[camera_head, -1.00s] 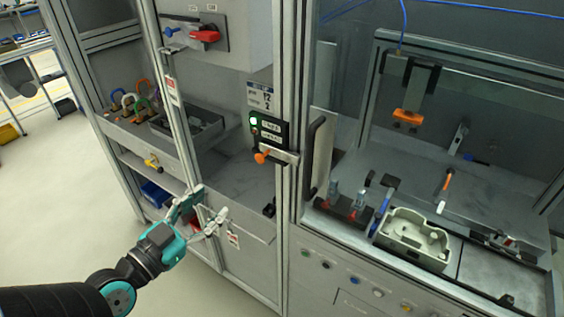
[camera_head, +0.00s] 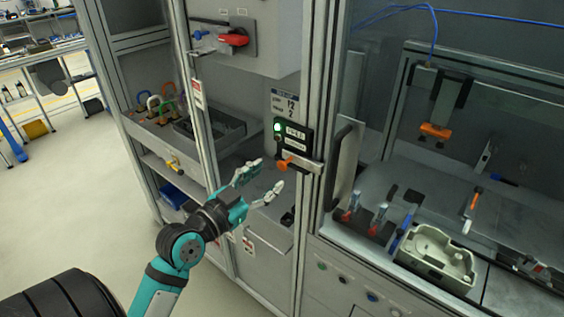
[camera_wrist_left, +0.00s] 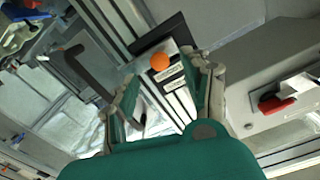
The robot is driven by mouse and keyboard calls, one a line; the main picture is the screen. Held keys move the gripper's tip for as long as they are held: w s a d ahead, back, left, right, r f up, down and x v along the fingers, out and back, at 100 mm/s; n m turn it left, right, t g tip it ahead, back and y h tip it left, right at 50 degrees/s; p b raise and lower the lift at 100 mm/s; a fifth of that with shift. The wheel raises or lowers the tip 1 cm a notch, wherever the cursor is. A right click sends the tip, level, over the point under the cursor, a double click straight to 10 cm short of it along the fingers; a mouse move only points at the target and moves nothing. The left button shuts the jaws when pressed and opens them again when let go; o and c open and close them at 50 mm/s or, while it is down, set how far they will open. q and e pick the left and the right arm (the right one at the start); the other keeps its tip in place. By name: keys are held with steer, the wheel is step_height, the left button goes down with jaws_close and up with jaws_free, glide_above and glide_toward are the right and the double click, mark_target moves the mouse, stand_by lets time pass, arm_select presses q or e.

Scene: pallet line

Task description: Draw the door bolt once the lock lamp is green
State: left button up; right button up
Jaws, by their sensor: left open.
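The lock lamp (camera_head: 277,127) glows green on a small black panel (camera_head: 293,135) on the door post. Below it is the door bolt (camera_head: 301,165), a pale metal bar with an orange knob (camera_head: 282,164). The knob also shows in the left wrist view (camera_wrist_left: 160,61), between and beyond the fingers. My left gripper (camera_head: 266,177) is open and empty, just left of and slightly below the knob, its fingers pointing toward it. I see no clear contact. My right gripper is not in view.
A red rotary switch (camera_head: 233,39) is on the grey box above. Several coloured padlocks (camera_head: 157,104) hang at a shelf on the left. Right of the post, behind the glazed front, are a beige housing (camera_head: 437,256) and tools.

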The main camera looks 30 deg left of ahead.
mark_target(280, 167)
arm_select(q)
steer(key=w, duration=0.2)
steer(key=w+p, duration=0.1)
steer(key=w, duration=0.3)
steer(key=shift+w+d+p, duration=0.2)
steer(key=shift+d+p, duration=0.05)
steer(key=shift+p, duration=0.1)
jaws_close()
